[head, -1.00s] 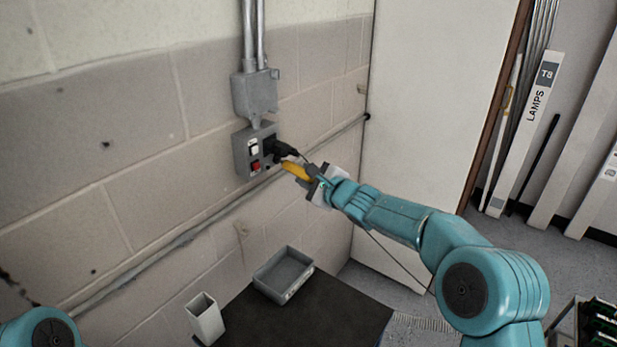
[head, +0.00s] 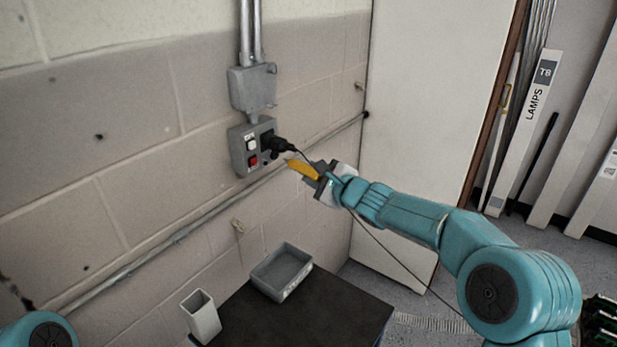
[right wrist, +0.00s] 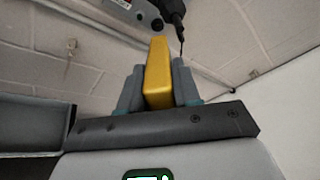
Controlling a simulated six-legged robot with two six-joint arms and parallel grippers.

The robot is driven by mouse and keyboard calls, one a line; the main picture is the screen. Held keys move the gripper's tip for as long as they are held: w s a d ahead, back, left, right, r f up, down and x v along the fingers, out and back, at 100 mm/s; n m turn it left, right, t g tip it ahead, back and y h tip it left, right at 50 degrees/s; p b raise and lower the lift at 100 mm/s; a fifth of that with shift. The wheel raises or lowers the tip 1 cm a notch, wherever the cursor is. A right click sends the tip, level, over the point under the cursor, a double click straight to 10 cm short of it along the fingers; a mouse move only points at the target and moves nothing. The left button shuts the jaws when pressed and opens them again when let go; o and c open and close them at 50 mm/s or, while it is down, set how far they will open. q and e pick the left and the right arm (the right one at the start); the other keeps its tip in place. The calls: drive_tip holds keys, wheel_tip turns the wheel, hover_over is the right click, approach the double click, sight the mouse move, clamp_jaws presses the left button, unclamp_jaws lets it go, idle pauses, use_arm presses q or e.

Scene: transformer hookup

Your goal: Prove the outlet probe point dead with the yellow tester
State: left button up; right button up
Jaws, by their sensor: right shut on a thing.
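The grey outlet box (head: 243,148) is on the block wall, with a white switch (head: 251,144), a red switch (head: 253,160) and a black plug (head: 276,144) in its right side. My right gripper (head: 318,178) is shut on the yellow tester (head: 302,169) and holds it in the air to the right of the box. The tester's tip points at the box and appears apart from it. In the right wrist view the yellow tester (right wrist: 158,75) stands between the two fingers, with the black plug (right wrist: 174,8) beyond it. The probe point cannot be made out. My left gripper is out of view.
A grey tray (head: 282,272) and a light open holder (head: 201,317) stand on a dark tabletop (head: 310,318) below the outlet. A thin cord (head: 390,255) hangs from the plug behind my right arm. A pale door panel (head: 430,100) stands at the right.

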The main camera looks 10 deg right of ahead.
drive_tip(key=shift+s+d+f+b, duration=0.1)
drive_tip(key=shift+s+d+b, duration=0.5)
drive_tip(key=shift+s+d, duration=0.25)
drive_tip(key=shift+s+d+b, duration=0.35)
drive_tip(key=shift+s+d, duration=0.3)
drive_tip(key=shift+s, duration=0.05)
